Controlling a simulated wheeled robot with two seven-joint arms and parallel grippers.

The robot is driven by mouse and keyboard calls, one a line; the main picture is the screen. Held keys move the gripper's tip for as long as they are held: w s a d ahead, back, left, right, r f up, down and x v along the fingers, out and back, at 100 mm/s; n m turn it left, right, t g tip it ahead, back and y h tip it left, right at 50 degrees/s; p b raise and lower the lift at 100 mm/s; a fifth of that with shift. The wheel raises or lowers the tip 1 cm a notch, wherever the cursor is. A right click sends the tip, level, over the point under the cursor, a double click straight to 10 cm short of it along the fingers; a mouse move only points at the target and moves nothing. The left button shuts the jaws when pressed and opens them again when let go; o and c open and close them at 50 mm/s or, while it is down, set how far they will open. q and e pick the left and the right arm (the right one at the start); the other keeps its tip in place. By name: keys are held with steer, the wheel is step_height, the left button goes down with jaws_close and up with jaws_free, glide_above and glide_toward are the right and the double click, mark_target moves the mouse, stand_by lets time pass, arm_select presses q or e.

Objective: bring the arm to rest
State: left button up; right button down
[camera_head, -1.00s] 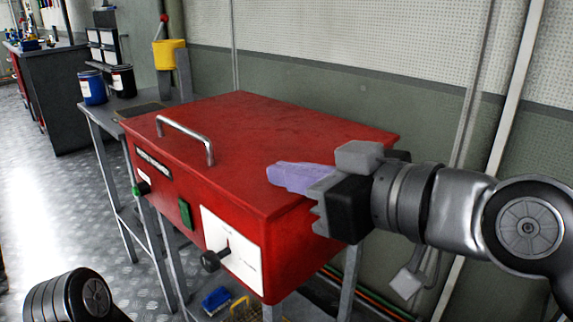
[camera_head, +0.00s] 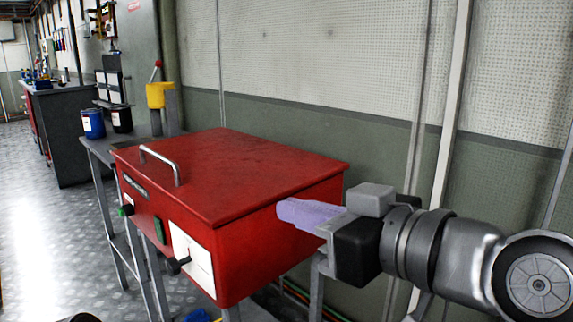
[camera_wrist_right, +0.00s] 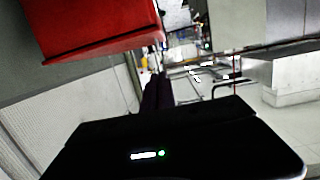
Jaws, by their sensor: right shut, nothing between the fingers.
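My right gripper (camera_head: 300,212) is in the head view, with purple fingers pressed together and nothing between them. It points left, in front of the right side of a red box (camera_head: 240,170) in the picture; I cannot tell whether it touches the box. In the right wrist view the dark closed fingers (camera_wrist_right: 156,92) stand in the middle, and the red box (camera_wrist_right: 95,25) fills the upper left. My left gripper is not seen; only a small dark piece of my left arm shows at the bottom edge of the head view.
The red box has a metal handle (camera_head: 160,163) on its lid and a black lever (camera_head: 178,265) on its front. The floor (camera_head: 50,220) at left is clear.

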steer(key=w+a+f+m+h, duration=0.1)
steer(key=w+f+m+h, duration=0.3)
steer(key=w+f, duration=1)
step_height(320, 180, down, 21)
steer(key=w+d+m+g+h, duration=0.1)
steer(key=d+m+g, duration=0.1)
steer(key=m, duration=0.1)
steer(key=s+d+f+m+g+h, duration=0.1)
steer(key=s+d+f, duration=0.15)
steer(key=f, duration=0.75)
steer(key=s+d+f+m+g+h, duration=0.1)
steer(key=s+f+g, duration=0.15)
steer(key=f, duration=0.75)
steer(key=s+d+f+m+g, duration=0.15)
steer(key=s+f+g, duration=0.35)
steer(key=s+f, duration=1.3)
arm_select(q)
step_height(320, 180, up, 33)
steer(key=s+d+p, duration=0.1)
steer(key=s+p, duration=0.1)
steer(key=p, duration=3)
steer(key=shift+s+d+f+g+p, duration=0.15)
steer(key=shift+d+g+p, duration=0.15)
arm_select(e)
step_height(320, 180, up, 33)
steer(key=s, duration=0.3)
steer(key=shift+a, duration=0.3)
